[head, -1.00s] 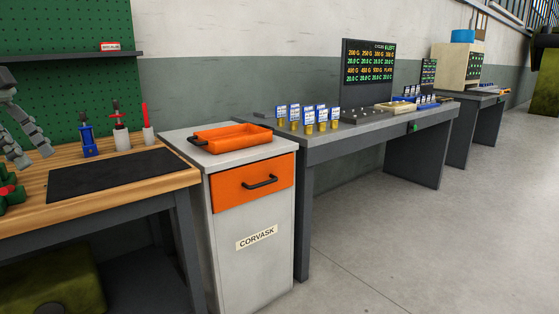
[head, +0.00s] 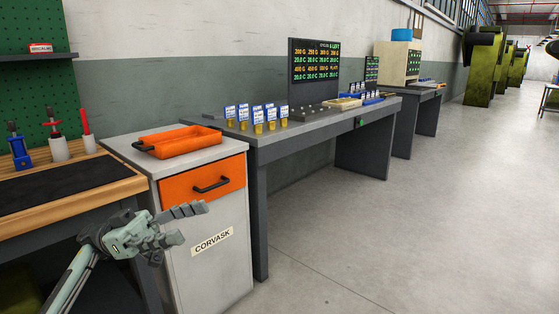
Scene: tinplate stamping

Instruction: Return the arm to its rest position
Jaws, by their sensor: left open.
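My left gripper (head: 195,224) is low at the left of the head view, on a pale grey-green arm that comes in from the bottom left. It is open, with its grey fingers pointing right, and I see nothing between them. In the picture it lies in front of the white cabinet (head: 215,275) and the right end of the wooden workbench (head: 125,186). I cannot tell its exact gap to them. My right gripper is not in view.
An orange tray (head: 180,145) sits on the cabinet, above its orange drawer (head: 180,190), which looks closed. A grey table (head: 300,128) with small blue-and-white cards and a dark display (head: 314,70) stands beyond. Open floor (head: 440,220) lies to the right.

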